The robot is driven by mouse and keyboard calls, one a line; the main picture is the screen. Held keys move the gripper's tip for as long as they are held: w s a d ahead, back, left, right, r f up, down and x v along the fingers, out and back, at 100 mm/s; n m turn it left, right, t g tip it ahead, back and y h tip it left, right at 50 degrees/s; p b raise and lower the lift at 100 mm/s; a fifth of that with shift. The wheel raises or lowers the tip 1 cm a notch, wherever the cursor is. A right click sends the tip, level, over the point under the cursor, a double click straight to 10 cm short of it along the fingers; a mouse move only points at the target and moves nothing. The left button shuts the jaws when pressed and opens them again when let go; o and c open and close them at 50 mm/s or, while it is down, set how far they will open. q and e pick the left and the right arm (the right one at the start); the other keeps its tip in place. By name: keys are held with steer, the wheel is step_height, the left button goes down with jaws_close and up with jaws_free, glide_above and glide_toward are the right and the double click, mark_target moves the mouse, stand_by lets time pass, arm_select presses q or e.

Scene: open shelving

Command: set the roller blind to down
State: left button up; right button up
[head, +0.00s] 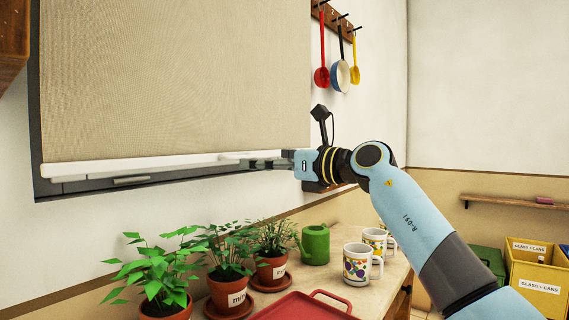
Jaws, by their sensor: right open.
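The beige roller blind (175,80) hangs over the window and covers nearly all of it. Its white bottom bar (130,167) lies just above the lower edge of the dark window frame (36,120). A thin dark strip shows below the bar. My right gripper (250,163) reaches in from the right at the right part of the bar, its fingers pointing left. The fingers are open and overlap the bar in the picture; I cannot tell whether they touch it. My left gripper is not in view.
Below the window, a counter (343,234) holds several potted plants (228,275), a green watering can (315,245), patterned mugs (357,265) and a red tray (300,308). Utensils hang from a hook rail (333,20). Yellow bins (540,275) stand at right below a small shelf (510,202).

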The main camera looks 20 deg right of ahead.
steer(key=v, duration=0.5)
stand_by(0.3)
